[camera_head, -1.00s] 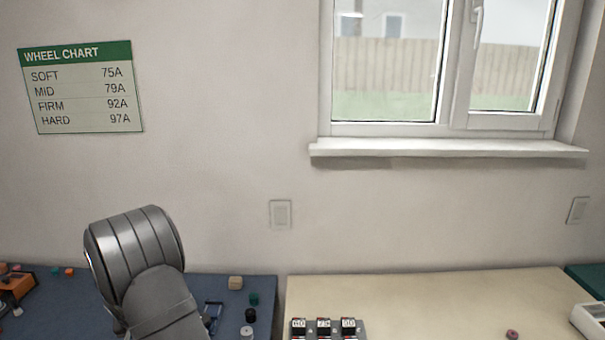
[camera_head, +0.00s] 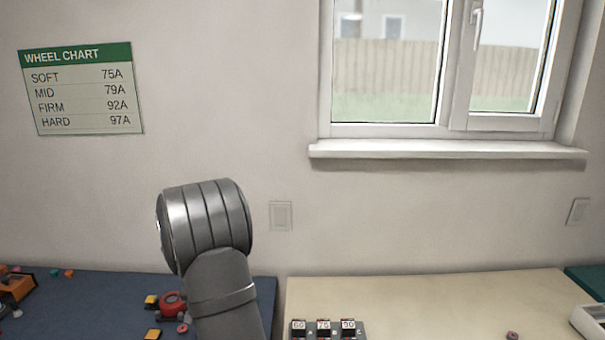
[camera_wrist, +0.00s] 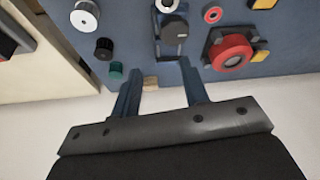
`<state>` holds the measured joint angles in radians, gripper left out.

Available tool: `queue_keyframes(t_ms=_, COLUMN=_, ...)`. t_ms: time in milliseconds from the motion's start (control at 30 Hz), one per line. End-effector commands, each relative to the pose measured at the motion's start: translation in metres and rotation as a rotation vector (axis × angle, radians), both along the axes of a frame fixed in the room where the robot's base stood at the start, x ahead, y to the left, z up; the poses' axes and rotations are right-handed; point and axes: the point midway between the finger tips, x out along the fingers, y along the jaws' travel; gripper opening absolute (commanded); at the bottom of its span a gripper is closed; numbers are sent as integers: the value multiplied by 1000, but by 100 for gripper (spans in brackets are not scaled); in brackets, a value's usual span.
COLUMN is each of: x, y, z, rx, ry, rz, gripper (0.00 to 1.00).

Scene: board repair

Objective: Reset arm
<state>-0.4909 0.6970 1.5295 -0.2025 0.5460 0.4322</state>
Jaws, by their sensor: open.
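My gripper (camera_wrist: 160,68) shows in the wrist view with two dark blue fingers apart and nothing held between them. It hangs above the blue mat (camera_wrist: 145,28). A small wooden block (camera_wrist: 150,83) shows between the fingers, beyond them at the mat's edge by the wall. In the head view only my grey arm shows, rising over the blue mat (camera_head: 85,305) left of centre; the gripper itself is hidden there.
Around the gripper are a green cylinder (camera_wrist: 116,70), a black wheel (camera_wrist: 104,48), a white wheel (camera_wrist: 85,18), a dark clamp-like fixture (camera_wrist: 172,32) and a red round device (camera_wrist: 230,52). A numbered block rack (camera_head: 325,328) stands on the beige surface (camera_head: 440,300), largely clear.

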Motion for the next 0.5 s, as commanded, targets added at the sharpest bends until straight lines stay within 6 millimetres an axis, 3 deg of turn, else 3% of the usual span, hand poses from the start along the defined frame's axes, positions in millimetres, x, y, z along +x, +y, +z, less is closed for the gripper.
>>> queue_keyframes(t_ms=500, x=49, y=-94, z=0, rx=0, ry=0, rz=-184, gripper=41)
